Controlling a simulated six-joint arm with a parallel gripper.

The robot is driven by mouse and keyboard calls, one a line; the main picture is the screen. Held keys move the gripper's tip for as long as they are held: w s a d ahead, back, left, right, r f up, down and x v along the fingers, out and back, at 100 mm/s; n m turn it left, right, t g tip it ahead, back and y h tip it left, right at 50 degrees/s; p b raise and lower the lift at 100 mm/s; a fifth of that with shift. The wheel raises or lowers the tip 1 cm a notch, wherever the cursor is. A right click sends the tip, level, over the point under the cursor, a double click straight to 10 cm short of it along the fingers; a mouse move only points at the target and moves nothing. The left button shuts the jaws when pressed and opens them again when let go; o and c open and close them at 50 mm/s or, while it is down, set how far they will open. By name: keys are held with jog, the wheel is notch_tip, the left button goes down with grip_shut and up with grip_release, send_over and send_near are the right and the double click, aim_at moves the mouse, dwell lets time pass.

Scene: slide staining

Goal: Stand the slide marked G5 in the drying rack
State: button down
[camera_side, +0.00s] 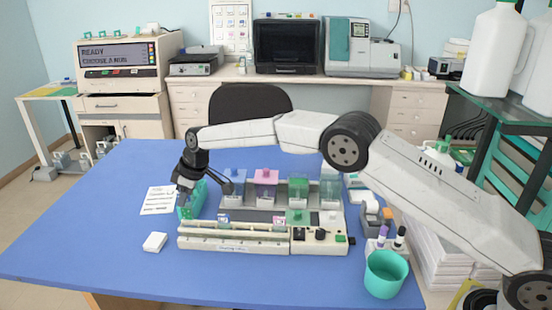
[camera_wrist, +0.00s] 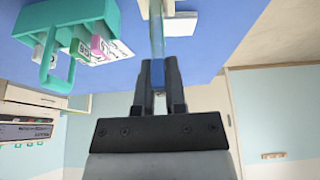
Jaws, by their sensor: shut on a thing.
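My gripper (camera_wrist: 157,70) is shut on a narrow glass slide (camera_wrist: 157,35), which sticks out beyond the fingertips in the wrist view. No mark can be read on the held slide. In the side view my gripper (camera_side: 184,188) hangs beside and above the teal slide carrier (camera_side: 199,198), and the held slide cannot be made out. The carrier (camera_wrist: 48,60) also shows in the wrist view, with several labelled slides in it, one label pink. The long cream drying rack (camera_side: 225,247) lies in front of the staining jars.
Staining jars with a blue, a pink (camera_side: 266,177) and a green lid (camera_side: 298,184) stand behind the rack. A white block (camera_side: 154,242) and a printed sheet (camera_side: 157,201) lie at left. A teal cup (camera_side: 385,275) stands front right. The front-left mat is clear.

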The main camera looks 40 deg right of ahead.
aim_at(187, 221)
jog(key=shift+f, duration=2.8)
jog(key=shift+f, duration=0.4)
jog(key=c, duration=0.6)
grip_release()
jog(key=shift+r, duration=0.1)
jog(key=shift+v, duration=3.8)
jog(key=shift+d, duration=0.1)
